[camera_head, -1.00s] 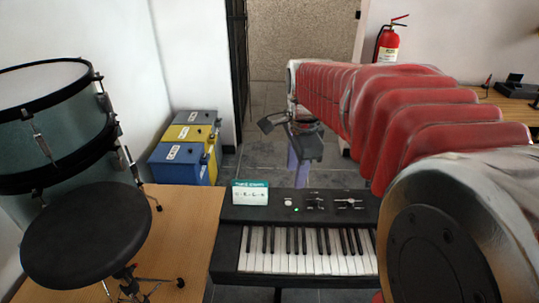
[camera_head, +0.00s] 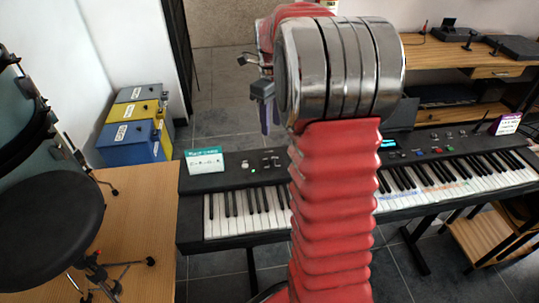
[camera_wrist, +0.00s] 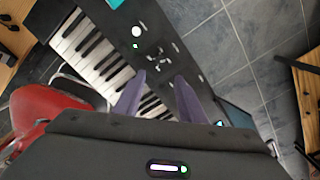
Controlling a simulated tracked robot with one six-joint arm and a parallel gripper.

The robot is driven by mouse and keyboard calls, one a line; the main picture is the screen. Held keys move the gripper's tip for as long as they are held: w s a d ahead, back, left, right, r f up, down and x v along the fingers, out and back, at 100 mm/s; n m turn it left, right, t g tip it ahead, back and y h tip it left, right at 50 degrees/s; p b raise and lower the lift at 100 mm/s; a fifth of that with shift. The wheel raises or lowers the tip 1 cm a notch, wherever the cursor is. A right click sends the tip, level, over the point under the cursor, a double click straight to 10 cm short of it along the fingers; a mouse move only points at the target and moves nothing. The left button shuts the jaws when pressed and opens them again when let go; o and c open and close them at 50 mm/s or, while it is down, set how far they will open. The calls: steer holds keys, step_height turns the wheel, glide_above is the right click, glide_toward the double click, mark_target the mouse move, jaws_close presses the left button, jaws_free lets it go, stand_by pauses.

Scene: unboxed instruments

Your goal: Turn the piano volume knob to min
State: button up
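The black piano (camera_head: 205,236) stands in the middle of the head view, with a teal and white card on its left end. A small pale round knob (camera_head: 244,164) sits on its panel above a green light; the wrist view shows the knob (camera_wrist: 137,32) at upper middle. The knob's setting is too small to read. My gripper (camera_head: 269,122) hangs above and beyond the panel, partly hidden by my arm. In the wrist view its two purple fingers (camera_wrist: 160,84) are apart with nothing held between them. They are apart from the knob.
Blue and yellow boxes (camera_head: 135,125) stand by the wall. Grey tiled floor is clear behind the piano.

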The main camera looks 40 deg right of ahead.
mark_target(271, 158)
step_height(271, 158, down, 14)
steer(key=shift+r, duration=0.1)
stand_by(0.7)
steer(key=shift+c, duration=0.5)
jaws_close()
steer(key=shift+a, duration=0.2)
steer(key=shift+d, duration=0.15)
